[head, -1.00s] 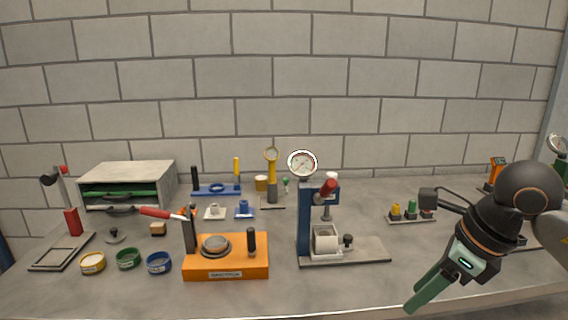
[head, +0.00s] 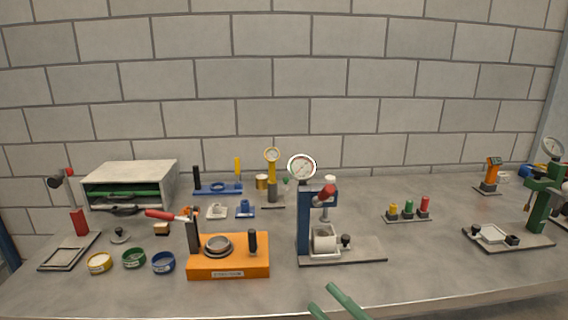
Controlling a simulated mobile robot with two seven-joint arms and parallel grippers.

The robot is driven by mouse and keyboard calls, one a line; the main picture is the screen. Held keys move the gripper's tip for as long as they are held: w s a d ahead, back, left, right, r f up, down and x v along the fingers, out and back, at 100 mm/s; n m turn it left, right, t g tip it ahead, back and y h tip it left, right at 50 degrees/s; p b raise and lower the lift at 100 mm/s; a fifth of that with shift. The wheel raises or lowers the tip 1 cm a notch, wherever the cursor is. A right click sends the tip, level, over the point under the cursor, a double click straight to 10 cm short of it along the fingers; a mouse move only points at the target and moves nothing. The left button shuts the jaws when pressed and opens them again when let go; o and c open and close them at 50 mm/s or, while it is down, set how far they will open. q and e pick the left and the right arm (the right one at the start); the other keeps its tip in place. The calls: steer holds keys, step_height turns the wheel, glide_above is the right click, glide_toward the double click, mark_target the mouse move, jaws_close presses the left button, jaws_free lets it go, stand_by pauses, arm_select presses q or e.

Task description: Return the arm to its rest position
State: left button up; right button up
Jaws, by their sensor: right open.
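My right gripper (head: 332,303) shows only as two green fingertips at the bottom edge of the head view, in front of the bench's front edge. The fingers are apart with nothing between them. The rest of the right arm is out of the picture. The fingers are below and apart from the blue press (head: 306,224) with its round gauge. My left gripper and left arm are not in view.
On the grey bench (head: 400,283) stand an orange base (head: 228,268), yellow (head: 100,263), green (head: 134,258) and blue (head: 163,263) rings, a drawer cabinet (head: 130,172) and a green press (head: 540,205). The front right bench top is clear.

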steer(key=d+f+m+t+h, duration=0.2)
steer(key=d+f+m+h, duration=0.3)
steer(key=f+m+h, duration=0.55)
steer(key=s+d+f+m+g+h+p, duration=0.1)
steer(key=s+f+m+g, duration=0.3)
steer(key=s+f, duration=0.4)
steer(key=s+d+f+m+g+h, duration=0.3)
steer(key=s+f, duration=0.6)
steer(key=f, duration=0.5)
steer(key=shift+m+g+p, duration=0.35)
steer(key=shift+m+g, duration=0.25)
steer(key=shift+m, duration=0.35)
steer(key=shift+w+r, duration=0.1)
